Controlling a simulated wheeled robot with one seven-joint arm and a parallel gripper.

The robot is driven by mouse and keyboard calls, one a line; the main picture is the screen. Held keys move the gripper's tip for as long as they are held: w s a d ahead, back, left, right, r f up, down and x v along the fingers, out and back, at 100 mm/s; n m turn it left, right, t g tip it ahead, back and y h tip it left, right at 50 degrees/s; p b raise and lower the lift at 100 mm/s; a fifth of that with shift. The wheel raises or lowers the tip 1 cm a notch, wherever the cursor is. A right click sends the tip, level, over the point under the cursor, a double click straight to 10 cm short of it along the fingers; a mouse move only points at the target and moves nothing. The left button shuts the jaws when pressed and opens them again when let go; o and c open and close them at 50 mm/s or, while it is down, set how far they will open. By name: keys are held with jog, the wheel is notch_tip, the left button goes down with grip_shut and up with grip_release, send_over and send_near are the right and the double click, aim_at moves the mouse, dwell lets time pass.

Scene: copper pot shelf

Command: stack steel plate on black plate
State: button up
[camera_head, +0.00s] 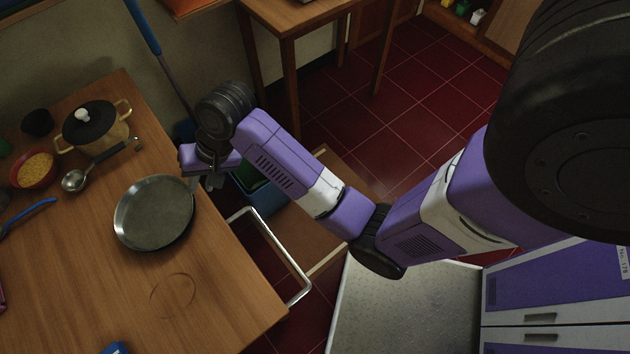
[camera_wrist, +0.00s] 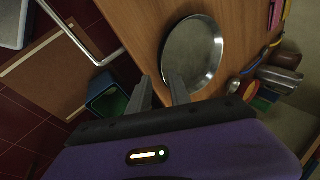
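The steel plate (camera_head: 154,214), a round grey metal dish with a raised rim, lies on the wooden table; it also shows in the wrist view (camera_wrist: 192,50). My gripper (camera_head: 212,182) is just right of the plate's rim, by the table edge. In the wrist view my gripper (camera_wrist: 160,80) has its two fingers apart with a gap between them, and the right finger overlaps the plate's near rim in the picture. I cannot tell whether it touches. No separate black plate can be made out; whether one lies under the steel plate is hidden.
A lidded pot (camera_head: 95,128), a ladle (camera_head: 76,180) and a red bowl (camera_head: 35,170) stand left on the table (camera_head: 85,285). A faint ring outline (camera_head: 172,295) marks bare wood in front of the plate. A metal rail (camera_head: 285,250) and a bin (camera_wrist: 105,97) are beside the table.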

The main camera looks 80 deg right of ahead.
jog(key=s+a+f+n+t+h, duration=0.1)
jog(key=s+a+f+n+t, duration=0.1)
jog(key=s, duration=0.6)
jog(key=s+a+f+n+t+h, duration=0.2)
jog(key=s+a+t, duration=0.1)
jog(key=s, duration=0.5)
jog(key=s+a+r+n+t, duration=0.1)
jog(key=s+r+n+t, duration=0.4)
jog(key=s+r, duration=0.8)
notch_tip(320, 180, up, 3)
jog(key=shift+a+r+n, duration=0.1)
jog(key=shift+a+n, duration=0.2)
jog(key=shift+n, duration=0.3)
